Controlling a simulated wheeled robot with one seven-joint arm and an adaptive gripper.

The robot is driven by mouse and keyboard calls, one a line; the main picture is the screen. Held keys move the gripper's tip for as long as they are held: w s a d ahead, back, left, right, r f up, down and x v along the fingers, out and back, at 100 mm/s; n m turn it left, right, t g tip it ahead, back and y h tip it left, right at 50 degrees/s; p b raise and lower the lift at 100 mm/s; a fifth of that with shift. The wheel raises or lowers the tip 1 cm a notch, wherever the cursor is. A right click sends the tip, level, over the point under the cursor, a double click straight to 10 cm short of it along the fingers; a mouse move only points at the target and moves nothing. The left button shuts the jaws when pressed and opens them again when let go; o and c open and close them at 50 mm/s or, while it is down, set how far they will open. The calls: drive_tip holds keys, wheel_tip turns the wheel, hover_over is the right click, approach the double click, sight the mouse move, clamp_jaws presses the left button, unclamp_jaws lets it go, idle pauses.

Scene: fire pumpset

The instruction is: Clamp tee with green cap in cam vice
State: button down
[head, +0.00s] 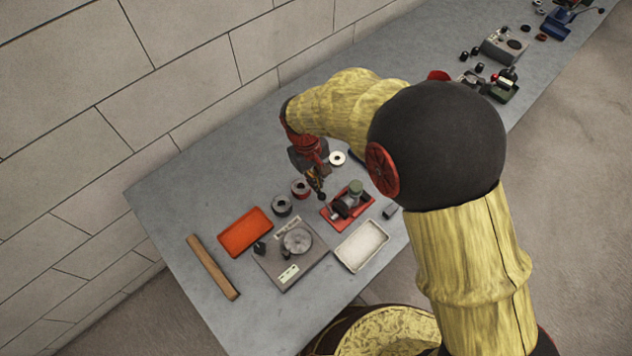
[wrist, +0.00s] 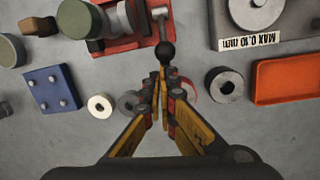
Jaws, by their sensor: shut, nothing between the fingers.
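The cam vice has a red base (head: 334,217), which also shows at the top of the wrist view (wrist: 128,44). Its metal lever ends in a black ball knob (wrist: 166,52). The tee's green cap (head: 355,187) is above the vice; in the wrist view the cap (wrist: 74,18) is at upper left, beside dark cylindrical parts over the red base. I cannot tell whether the jaws touch the tee. My gripper (wrist: 161,76) is shut and empty, its fingertips close to the ball knob. I cannot tell whether they touch it. In the head view my gripper (head: 319,192) points down beside the vice.
An orange tray (head: 245,232), a grey plate with a round disc (head: 297,240), a white tray (head: 361,245) and a wooden bar (head: 212,267) lie nearby. A blue block (wrist: 52,90) and several rings lie around my gripper. More equipment stands farther along the bench.

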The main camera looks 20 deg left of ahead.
sight(351, 196)
drive_tip(key=shift+d+r, duration=0.1)
drive_tip(key=s+d+r+t+y+b, duration=0.3)
drive_tip(key=s+d+y+b, duration=0.2)
drive_tip(key=d+b, duration=0.3)
drive_tip(key=shift+d+r+y+b, duration=0.3)
drive_tip(key=shift+d, duration=0.5)
idle(0.4)
drive_tip(key=shift+s, duration=0.1)
idle(0.5)
